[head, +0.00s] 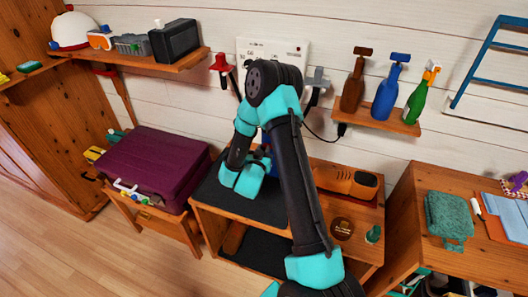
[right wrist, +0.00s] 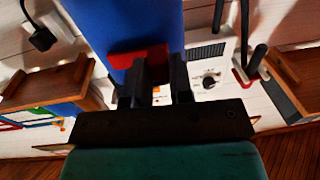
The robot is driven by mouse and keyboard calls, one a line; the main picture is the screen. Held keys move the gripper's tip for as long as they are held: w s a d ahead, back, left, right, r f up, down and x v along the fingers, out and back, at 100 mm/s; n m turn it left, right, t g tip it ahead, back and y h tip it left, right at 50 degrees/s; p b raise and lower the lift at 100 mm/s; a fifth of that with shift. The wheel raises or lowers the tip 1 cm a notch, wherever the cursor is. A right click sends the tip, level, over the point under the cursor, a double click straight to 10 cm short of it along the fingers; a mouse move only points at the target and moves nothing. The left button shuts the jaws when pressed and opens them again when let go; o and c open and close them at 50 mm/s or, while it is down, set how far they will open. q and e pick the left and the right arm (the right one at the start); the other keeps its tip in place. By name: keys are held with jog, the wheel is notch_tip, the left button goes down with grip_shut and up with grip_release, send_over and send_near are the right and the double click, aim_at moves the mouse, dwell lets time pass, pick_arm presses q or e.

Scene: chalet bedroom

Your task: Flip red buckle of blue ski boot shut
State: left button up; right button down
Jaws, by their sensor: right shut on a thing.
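The blue ski boot (right wrist: 120,25) fills the upper middle of the right wrist view. Its red buckle (right wrist: 135,62) lies across the boot's blue surface, at the fingers. My right gripper (right wrist: 157,82) is shut on the red buckle, one dark finger on each side of part of it. In the head view only a small blue patch of the boot (head: 266,141) shows behind my right arm. The buckle and the fingertips are hidden there. The buckle's exact angle is hard to tell. My left gripper is in neither view.
The bench has a dark mat (head: 270,208), an orange-brown shoe (head: 340,181) and a round brown tin (head: 342,228). A purple suitcase (head: 155,172) stands left. Bottles (head: 385,95) fill a wall shelf at right. A white control panel (head: 290,48) is behind my arm.

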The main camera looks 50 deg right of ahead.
jog(key=shift+w+d+m+g+h, duration=0.15)
jog(key=shift+w+m+g+h, duration=0.15)
jog(key=shift+m+g, duration=0.3)
jog(key=c, duration=1)
grip_release()
jog(key=shift+s, duration=0.1)
jog(key=v, duration=1.7)
jog(key=shift+a, duration=0.25)
